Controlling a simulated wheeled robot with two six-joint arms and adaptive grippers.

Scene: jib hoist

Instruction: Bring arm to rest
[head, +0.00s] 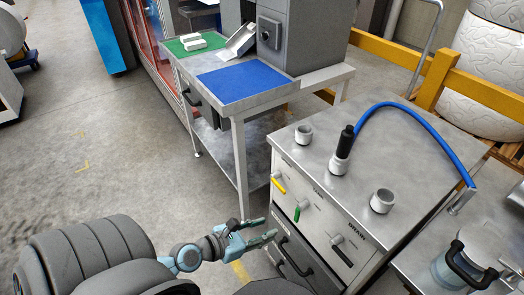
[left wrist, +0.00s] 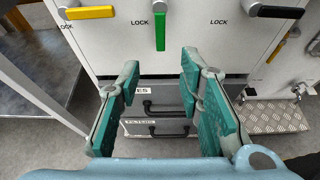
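My left arm comes in from the lower left of the head view. Its gripper (head: 270,228) is open and empty, in front of the grey cabinet (head: 315,195). In the left wrist view the teal-padded fingers of this gripper (left wrist: 160,78) are spread apart with nothing between them. Beyond them are a yellow lever (left wrist: 88,12), a green lever (left wrist: 160,32) and a black lever (left wrist: 277,12) on the cabinet front. The green lever hangs down; the yellow and black ones lie level. My right gripper is not in view.
Drawer handles (left wrist: 165,106) sit below the levers. On the cabinet top, a blue hose (head: 408,108) runs to a black-handled connector (head: 346,141) at a socket. A side table with a blue mat (head: 237,82) stands behind. The floor (head: 100,160) at left is clear.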

